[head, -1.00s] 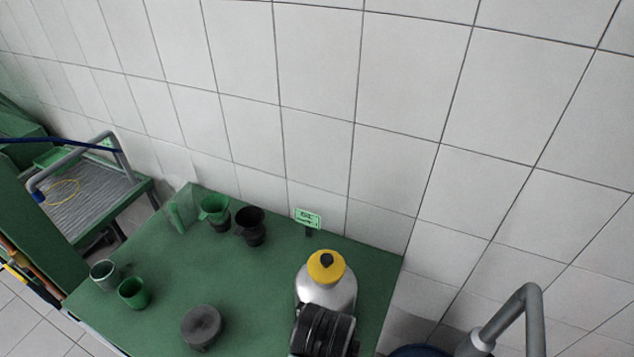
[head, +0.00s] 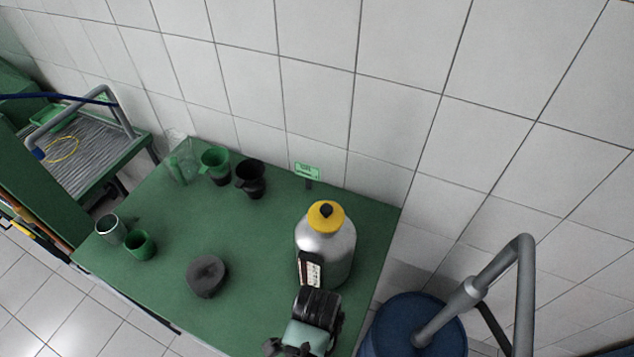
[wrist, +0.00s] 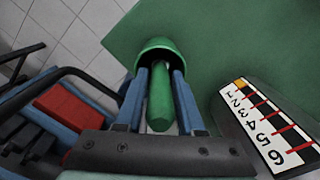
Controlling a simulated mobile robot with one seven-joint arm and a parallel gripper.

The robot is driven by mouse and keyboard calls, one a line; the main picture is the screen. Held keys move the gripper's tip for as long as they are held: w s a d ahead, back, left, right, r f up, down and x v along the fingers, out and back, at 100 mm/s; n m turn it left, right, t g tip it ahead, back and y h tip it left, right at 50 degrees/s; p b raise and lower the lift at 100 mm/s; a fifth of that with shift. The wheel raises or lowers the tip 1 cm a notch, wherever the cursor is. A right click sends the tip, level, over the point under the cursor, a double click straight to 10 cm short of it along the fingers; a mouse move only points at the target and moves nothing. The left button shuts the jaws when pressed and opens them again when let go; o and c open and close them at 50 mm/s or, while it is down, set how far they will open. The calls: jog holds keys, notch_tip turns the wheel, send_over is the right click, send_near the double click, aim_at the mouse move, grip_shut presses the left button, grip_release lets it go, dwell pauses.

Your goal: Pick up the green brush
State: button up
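A green rod (wrist: 160,100) that looks like the brush handle lies lengthwise between the two blue fingers of my gripper (wrist: 160,76) in the wrist view. Its far end meets a round green cup-like rim (wrist: 155,44) just beyond the fingertips. I cannot tell whether that rim is a separate cup or part of the brush. The fingers are apart, one on each side of the rod. Whether they press on it is not clear. In the head view my arm shows at the bottom, and the fingers and brush are hidden.
A dark block with a numbered strip (wrist: 262,122) is close at the right; its strip (head: 312,268) shows before the yellow-capped silver bottle (head: 328,240). The green table (head: 265,240) holds several cups and a dark round piece (head: 207,276). A blue drum (head: 418,330) stands right.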

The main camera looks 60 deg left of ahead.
jog(key=shift+f, duration=0.85)
grip_shut()
jog(key=shift+r, duration=0.1)
